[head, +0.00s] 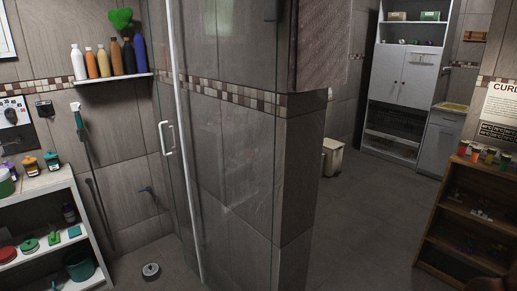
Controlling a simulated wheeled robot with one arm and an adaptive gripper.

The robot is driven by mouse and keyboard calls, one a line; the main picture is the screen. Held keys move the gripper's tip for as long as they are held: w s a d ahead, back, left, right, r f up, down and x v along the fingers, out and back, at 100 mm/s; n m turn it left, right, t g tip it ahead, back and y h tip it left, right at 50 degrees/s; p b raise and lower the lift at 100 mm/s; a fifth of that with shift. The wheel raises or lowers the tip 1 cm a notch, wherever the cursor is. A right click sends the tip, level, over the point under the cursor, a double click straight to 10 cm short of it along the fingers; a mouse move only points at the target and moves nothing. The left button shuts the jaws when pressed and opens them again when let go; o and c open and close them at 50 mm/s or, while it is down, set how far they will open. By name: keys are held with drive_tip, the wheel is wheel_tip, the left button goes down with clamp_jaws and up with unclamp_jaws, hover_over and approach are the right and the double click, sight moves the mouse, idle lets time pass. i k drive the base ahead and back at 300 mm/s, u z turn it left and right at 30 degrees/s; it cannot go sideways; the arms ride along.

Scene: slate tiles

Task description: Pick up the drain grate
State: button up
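A small round grey metal piece with a darker centre (151,271) sits on the shower floor at the lower left. It looks like the drain grate, though it is too small to make out slots. It is left of the glass door's lower end and right of the white shelf unit. My gripper is not in view.
A glass shower door (205,150) with a white handle (167,137) stands right of the grate, beside a tiled wall corner (297,190). A white shelf unit (85,222) is at left. A wooden shelf (465,215) stands at right. The middle-right floor (370,225) is clear.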

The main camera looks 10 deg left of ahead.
sight(151, 273)
drive_tip(key=u, duration=1)
drive_tip(key=i, duration=1.1)
drive_tip(key=u, duration=1.35)
drive_tip(key=i, duration=2.45)
drive_tip(key=z, duration=0.35)
